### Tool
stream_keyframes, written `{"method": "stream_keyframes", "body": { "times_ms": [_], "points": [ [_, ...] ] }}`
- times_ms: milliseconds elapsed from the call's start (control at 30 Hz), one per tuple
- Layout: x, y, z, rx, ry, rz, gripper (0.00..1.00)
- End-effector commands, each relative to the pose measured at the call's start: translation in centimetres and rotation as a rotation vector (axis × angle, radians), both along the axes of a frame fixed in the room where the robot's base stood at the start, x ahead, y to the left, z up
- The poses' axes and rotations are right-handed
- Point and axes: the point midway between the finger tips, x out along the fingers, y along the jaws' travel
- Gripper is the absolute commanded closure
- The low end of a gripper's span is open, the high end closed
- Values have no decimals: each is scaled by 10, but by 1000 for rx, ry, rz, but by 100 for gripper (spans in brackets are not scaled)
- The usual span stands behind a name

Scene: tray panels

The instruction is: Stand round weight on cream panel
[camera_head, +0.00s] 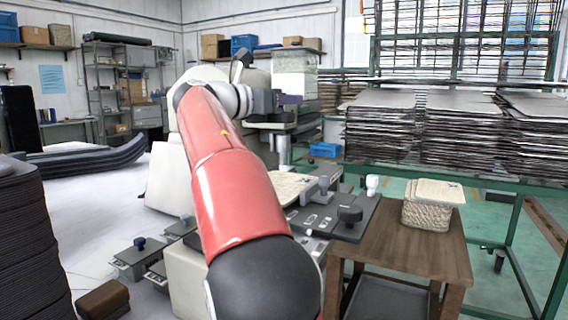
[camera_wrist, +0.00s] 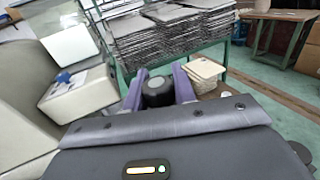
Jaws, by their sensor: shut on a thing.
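My gripper (camera_wrist: 158,90) has purple fingers on both sides of a dark round weight (camera_wrist: 158,93), shut on it. In the head view my gripper (camera_head: 288,100) is raised beyond the red arm; the held weight is hard to make out there. A cream panel (camera_head: 440,191) lies on a woven basket at the right of the wooden table; it also shows in the wrist view (camera_wrist: 206,68), just right of the fingers. Another cream panel (camera_head: 290,186) lies beyond my arm, partly hidden by it.
A white piece (camera_head: 372,183) and a blue-grey piece (camera_head: 324,184) stand nearby. Racks of stacked panels (camera_head: 380,130) stand behind. The table front is clear.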

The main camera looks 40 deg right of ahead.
Motion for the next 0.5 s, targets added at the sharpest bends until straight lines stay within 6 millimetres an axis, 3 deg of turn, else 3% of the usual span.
{"method": "stream_keyframes", "body": {
  "times_ms": [300, 500],
  "points": [
    [0, 0, -71, -1, 4, 0, 100],
    [0, 0, -98, -2, -2, 0, 100]
  ]
}}
